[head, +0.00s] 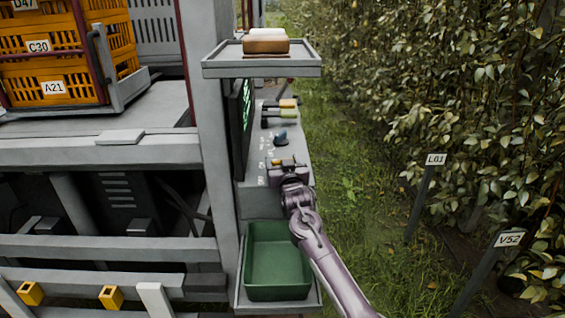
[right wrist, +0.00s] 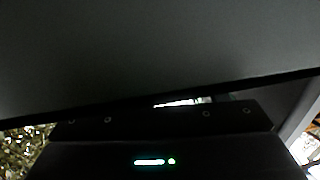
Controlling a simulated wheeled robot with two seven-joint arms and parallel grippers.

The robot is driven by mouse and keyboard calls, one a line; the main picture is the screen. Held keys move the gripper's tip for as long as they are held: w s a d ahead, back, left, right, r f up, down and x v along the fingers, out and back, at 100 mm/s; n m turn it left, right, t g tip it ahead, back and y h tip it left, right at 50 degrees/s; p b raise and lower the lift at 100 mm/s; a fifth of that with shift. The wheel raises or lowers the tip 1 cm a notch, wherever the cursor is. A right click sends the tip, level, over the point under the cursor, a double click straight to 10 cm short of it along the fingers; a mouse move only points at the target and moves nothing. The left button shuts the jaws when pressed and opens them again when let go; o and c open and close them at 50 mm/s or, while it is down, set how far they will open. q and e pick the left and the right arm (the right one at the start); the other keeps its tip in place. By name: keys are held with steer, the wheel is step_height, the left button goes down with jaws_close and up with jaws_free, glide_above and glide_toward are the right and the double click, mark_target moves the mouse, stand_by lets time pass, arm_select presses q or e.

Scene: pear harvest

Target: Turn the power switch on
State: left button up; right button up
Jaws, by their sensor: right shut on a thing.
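The control panel (head: 255,165) is a grey sloped console on the side of the machine, with a row of knobs and levers. My right gripper (head: 284,163) is at the near end of this panel, its jaws shut. A small yellow-orange piece shows at its fingertips and appears to be the power switch; the gripper hides most of it, and I cannot tell its position. The right wrist view is mostly dark, with a small green light (right wrist: 150,162) glowing on a dark surface low in the middle. My left gripper is not in view.
A green bin (head: 277,291) sits below. Foliage and grass lie to the right.

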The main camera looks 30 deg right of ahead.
steer(key=m+g+h, duration=0.1)
steer(key=h, duration=0.1)
steer(key=m+g+h+b, duration=0.1)
steer(key=m+h, duration=0.1)
steer(key=shift+w+a+f, duration=0.1)
steer(key=shift+a, duration=0.05)
steer(key=shift+m+g+h+b, duration=0.45)
steer(key=shift+m+g+h, duration=0.35)
steer(key=shift+g+h, duration=0.15)
steer(key=m+g+h+b, duration=0.2)
steer(key=g, duration=0.1)
steer(key=shift+b, duration=0.35)
steer(key=shift+m+g+h+b, duration=0.5)
steer(key=shift+m+g+h, duration=0.05)
steer(key=shift+m+g, duration=0.15)
steer(key=shift+r, duration=0.2)
steer(key=o, duration=1)
